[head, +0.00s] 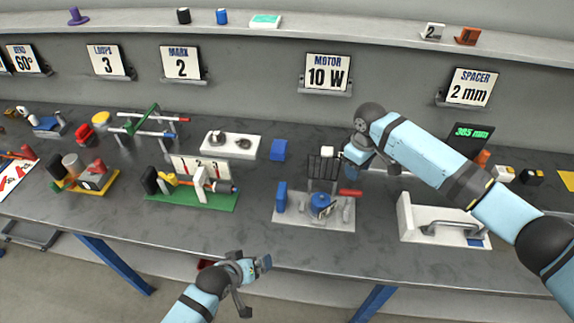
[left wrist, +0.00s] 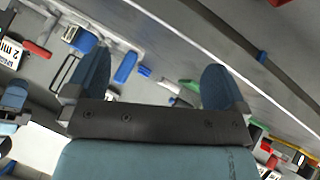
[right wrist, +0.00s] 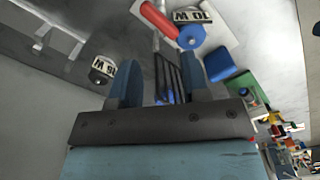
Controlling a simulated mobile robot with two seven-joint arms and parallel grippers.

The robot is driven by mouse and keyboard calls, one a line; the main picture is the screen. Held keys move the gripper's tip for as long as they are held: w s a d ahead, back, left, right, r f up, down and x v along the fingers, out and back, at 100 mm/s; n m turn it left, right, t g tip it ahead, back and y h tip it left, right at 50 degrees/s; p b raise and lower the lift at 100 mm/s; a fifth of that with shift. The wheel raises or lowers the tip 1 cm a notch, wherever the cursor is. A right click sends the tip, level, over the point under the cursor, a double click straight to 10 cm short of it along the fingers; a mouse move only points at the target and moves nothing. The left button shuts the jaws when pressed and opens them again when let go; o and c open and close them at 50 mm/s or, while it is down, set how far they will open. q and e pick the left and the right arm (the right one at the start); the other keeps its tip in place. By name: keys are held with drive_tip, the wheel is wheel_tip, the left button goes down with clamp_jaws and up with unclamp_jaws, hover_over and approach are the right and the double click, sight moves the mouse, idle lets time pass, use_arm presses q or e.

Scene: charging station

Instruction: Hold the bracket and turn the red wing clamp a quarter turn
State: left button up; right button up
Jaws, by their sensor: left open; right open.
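A red bar (head: 350,192), apparently the red wing clamp, lies at the right of a pale plate (head: 291,220). It also shows in the right wrist view (right wrist: 158,20). A blue motor (head: 320,205) sits beside it, and a blue upright block (head: 281,197) stands at the plate's left. A black barred frame (head: 322,168) rises behind the motor. I cannot tell which part is the bracket. My right gripper (head: 352,155) is open above and behind the plate; the bars show between its fingers in the right wrist view. My left gripper (head: 254,282) is open and empty before the table's front edge.
A green fixture (head: 190,201) stands left of the plate and a white block with a grey handle (head: 445,231) stands to its right. A loose blue block (head: 278,150) lies behind. The 10 W sign (head: 327,73) hangs at the back. Bare table separates these fixtures.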

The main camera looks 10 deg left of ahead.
sight(285, 190)
use_arm(q)
drive_tip(key=w+n, duration=0.1)
drive_tip(key=w, duration=0.1)
drive_tip(key=w+d+n+g, duration=0.1)
drive_tip(key=w, duration=0.1)
drive_tip(key=w+d+r, duration=0.1)
drive_tip(key=w, duration=0.1)
drive_tip(key=shift+w+n, duration=0.25)
drive_tip(key=shift+n, duration=0.15)
drive_tip(key=w+d+r+n+g, duration=0.1)
drive_tip(key=w+r+n, duration=0.1)
drive_tip(key=w, duration=0.2)
drive_tip(key=w+d+r+n+g+y, duration=0.1)
drive_tip(key=w+r+n+g, duration=0.1)
drive_tip(key=w+r+n, duration=0.1)
drive_tip(key=w+d+r+n+g, duration=0.2)
drive_tip(key=w+r+n, duration=0.1)
drive_tip(key=w, duration=0.3)
drive_tip(key=shift+w+y, duration=0.1)
drive_tip(key=shift+y, duration=0.3)
drive_tip(key=w+r+n+g+y, duration=0.1)
drive_tip(key=w+r+n+g, duration=0.15)
drive_tip(key=r+n, duration=0.25)
drive_tip(key=f, duration=1.3)
drive_tip(key=shift+w+d+f, duration=0.1)
drive_tip(key=shift+w+f, duration=0.1)
drive_tip(key=shift+w, duration=0.2)
drive_tip(key=c, duration=1.1)
use_arm(e)
drive_tip(key=shift+o, duration=0.2)
